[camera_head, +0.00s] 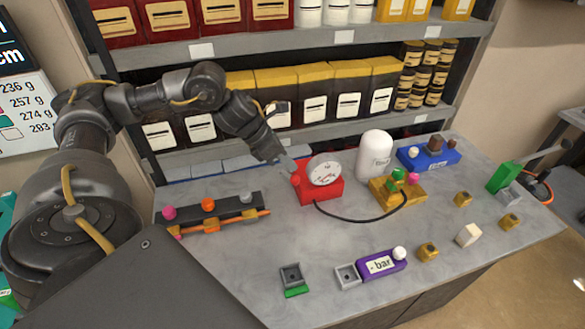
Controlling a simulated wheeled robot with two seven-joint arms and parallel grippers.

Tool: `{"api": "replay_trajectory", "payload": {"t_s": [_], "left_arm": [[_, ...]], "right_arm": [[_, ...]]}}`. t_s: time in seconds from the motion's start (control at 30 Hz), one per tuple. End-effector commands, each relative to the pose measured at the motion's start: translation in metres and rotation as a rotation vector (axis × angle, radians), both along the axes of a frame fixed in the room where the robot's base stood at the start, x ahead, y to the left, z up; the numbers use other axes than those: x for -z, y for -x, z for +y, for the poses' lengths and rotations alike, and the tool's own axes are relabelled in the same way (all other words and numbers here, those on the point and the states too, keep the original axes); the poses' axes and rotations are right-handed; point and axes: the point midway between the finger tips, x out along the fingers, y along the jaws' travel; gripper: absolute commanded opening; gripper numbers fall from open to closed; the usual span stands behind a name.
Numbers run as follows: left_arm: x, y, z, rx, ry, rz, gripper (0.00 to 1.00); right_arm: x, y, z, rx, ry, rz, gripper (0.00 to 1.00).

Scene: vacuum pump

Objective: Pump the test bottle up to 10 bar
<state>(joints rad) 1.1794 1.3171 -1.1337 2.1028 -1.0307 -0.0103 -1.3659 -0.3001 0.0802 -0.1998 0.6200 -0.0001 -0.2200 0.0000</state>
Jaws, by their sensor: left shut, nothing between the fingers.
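A red box with a round white dial gauge (325,170) stands at the middle of the grey table; the dial is too small to read. A red knob (296,179) is at its left end. The white bottle (374,155) stands upright just right of the gauge, behind a yellow block (398,192) with green and pink knobs. A black hose (350,219) runs from the red box to the yellow block. A purple box labelled "- bar" (383,265) with a white knob lies at the front. My left gripper (287,163) is shut and empty, close above the red knob; I cannot tell whether they touch.
A black rack (208,213) with coloured knobs stands at left. A blue box (428,155) is at back right, a green block with a lever (505,177) at far right. Several brass blocks (428,252) and a white block (468,235) lie front right. Shelves rise behind.

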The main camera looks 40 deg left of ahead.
Motion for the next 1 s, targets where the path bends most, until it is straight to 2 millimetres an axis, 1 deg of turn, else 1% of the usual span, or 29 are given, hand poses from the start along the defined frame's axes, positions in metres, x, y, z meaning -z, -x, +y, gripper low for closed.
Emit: {"api": "replay_trajectory", "payload": {"t_s": [1.0], "left_arm": [[0.0101, 0.0047, -0.0066, 0.000, 0.000, 0.000, 0.00]], "right_arm": [[0.0080, 0.0000, -0.0001, 0.000, 0.000, 0.000, 0.36]]}}
